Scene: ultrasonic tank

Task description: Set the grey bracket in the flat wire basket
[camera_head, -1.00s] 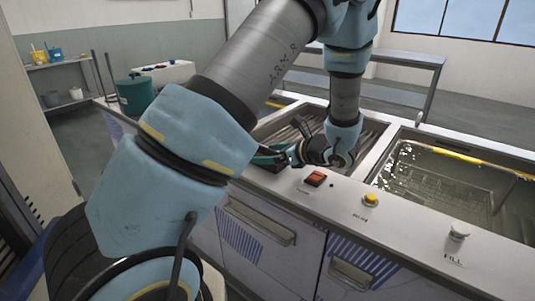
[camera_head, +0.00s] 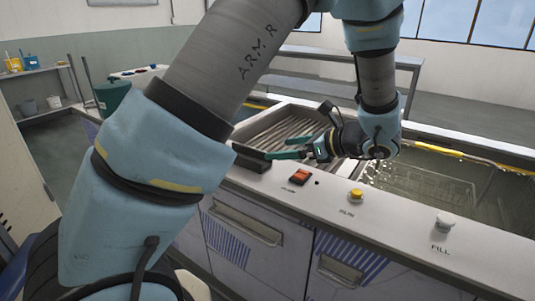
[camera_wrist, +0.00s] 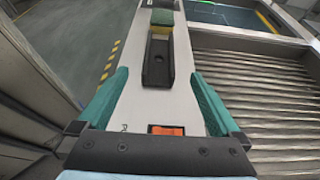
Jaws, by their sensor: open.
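A dark grey bracket (camera_wrist: 158,62), a channel shape with raised sides, lies on the pale counter rim in the wrist view. In the head view it seems to be the dark piece (camera_head: 250,158) left of my fingertips. My gripper (camera_wrist: 158,75) has its two teal fingers spread wide, with the bracket ahead between them and nothing held. In the head view my gripper (camera_head: 278,148) points left, low over the counter rim. The flat wire basket (camera_head: 430,185) shows in the water-filled tank at the right, partly blurred by the water.
A green and yellow sponge (camera_wrist: 162,20) lies just beyond the bracket. An orange-red switch (camera_head: 300,176), a yellow knob (camera_head: 355,195) and a white knob (camera_head: 444,221) stand on the front rim. A ribbed drain tray (camera_head: 275,130) lies behind the rim, left of the tank.

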